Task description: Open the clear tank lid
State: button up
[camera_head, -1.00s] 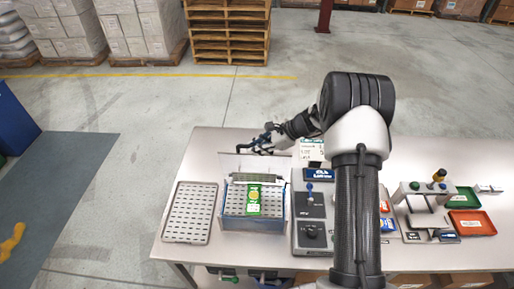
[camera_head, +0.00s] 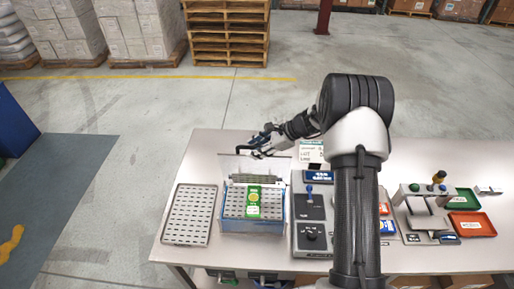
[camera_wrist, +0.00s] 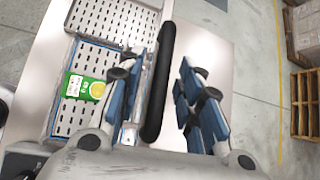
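The blue-sided tank (camera_head: 225,223) stands on the bench. Inside are a perforated grey surface and a green-and-white labelled pack with a yellow spot (camera_head: 253,201); the pack also shows in the wrist view (camera_wrist: 88,88). The clear lid (camera_head: 232,166) stands raised at the tank's back edge; its exact tilt is hard to tell. A black bar handle (camera_wrist: 160,80) crosses the wrist view between my gripper's fingers, nearer the left one. My gripper (camera_wrist: 170,95) is open, its blue-and-black fingers apart around the bar. In the head view my gripper (camera_head: 262,147) is at the lid's top edge.
A perforated metal tray (camera_head: 190,215) lies left of the tank. A grey control unit (camera_head: 312,235) with a blue knob stands close on the right. Farther right are a small grey stand (camera_head: 428,215) and green and red trays (camera_head: 472,224). The bench behind the lid is clear.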

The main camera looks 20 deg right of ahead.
jog(key=v, duration=1.2)
jog(key=s+a+r+n+g+h+b, duration=0.1)
jog(key=s+a+n+h+b, duration=0.1)
jog(key=s+a+n+b, duration=0.45)
jog(key=s+a+n+g+h+b, duration=0.15)
jog(key=s+a+n+b, duration=0.25)
jog(key=s+b, duration=0.5)
jog(key=s+f+n+t+h+b, duration=0.1)
jog(key=s+f+n+b, duration=0.3)
jog(key=s, duration=0.6)
jog(key=s+f+n+t+h+b, duration=0.1)
jog(key=s+f+n+h+b, duration=0.2)
jog(key=s, duration=0.7)
notch_tip(320, 180, down, 3)
jog(key=n+b, duration=0.1)
jog(key=n, duration=0.2)
